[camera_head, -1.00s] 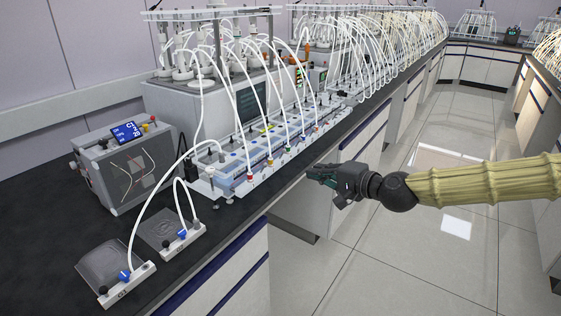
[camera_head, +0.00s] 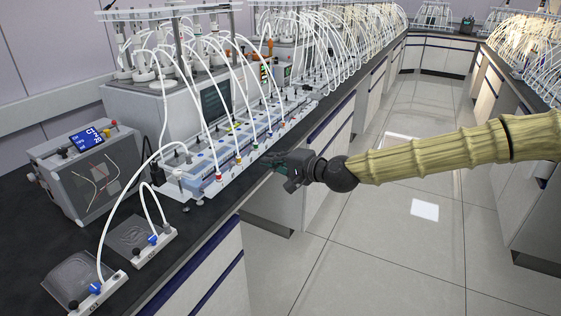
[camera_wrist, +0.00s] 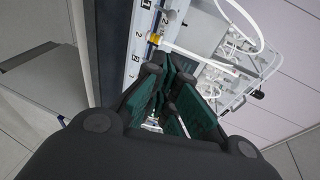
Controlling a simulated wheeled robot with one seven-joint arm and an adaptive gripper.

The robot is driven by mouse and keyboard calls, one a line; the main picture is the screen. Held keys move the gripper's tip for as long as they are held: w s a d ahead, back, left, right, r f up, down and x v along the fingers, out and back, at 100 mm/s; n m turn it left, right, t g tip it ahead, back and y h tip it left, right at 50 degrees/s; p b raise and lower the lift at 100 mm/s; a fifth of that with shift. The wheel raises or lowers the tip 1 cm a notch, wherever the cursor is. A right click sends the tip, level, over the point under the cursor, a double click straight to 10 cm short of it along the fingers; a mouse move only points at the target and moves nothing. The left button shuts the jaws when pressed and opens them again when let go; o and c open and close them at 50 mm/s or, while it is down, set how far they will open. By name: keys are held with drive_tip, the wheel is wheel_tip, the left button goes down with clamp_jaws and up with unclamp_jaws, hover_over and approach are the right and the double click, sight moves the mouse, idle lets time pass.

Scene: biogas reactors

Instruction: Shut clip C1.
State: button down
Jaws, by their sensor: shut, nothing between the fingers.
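Two white clip strips with blue levers lie at the near end of the bench, each with a flat grey pouch and a white tube. The nearest clip strip (camera_head: 97,295) bears a small label at its front end. The second clip strip (camera_head: 154,248) lies just behind it, also labelled. The labels are too small to tell surely which is C1, and the lever positions are unclear. My gripper (camera_head: 269,164) is shut and empty by the bench's front edge, beside the blue-and-white rack and well right of both clips. Its dark green fingers (camera_wrist: 168,108) show in the wrist view.
A long rack (camera_head: 222,178) with coloured connectors and arching tubes lines the bench edge. A grey box with a blue display (camera_head: 88,140) stands behind the pouches. The aisle floor (camera_head: 400,230) at right is clear.

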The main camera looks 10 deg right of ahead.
sight(233, 164)
drive_tip(key=w+a+f+p, duration=0.1)
drive_tip(key=w+a, duration=0.2)
drive_tip(key=a, duration=0.3)
drive_tip(key=shift+a+f, duration=0.25)
drive_tip(key=shift+f, duration=0.05)
drive_tip(key=shift+w+r+p, duration=0.1)
drive_tip(key=shift+r+p, duration=0.2)
drive_tip(key=shift+p, duration=0.45)
drive_tip(key=shift+w+a+r+g+h+p, duration=0.15)
drive_tip(key=shift+g+h+p, duration=0.25)
drive_tip(key=shift+p, duration=0.7)
drive_tip(key=shift+w+a+r+g+h+p, duration=0.1)
drive_tip(key=shift+a+r+g+h+p, duration=0.3)
drive_tip(key=shift+p, duration=0.65)
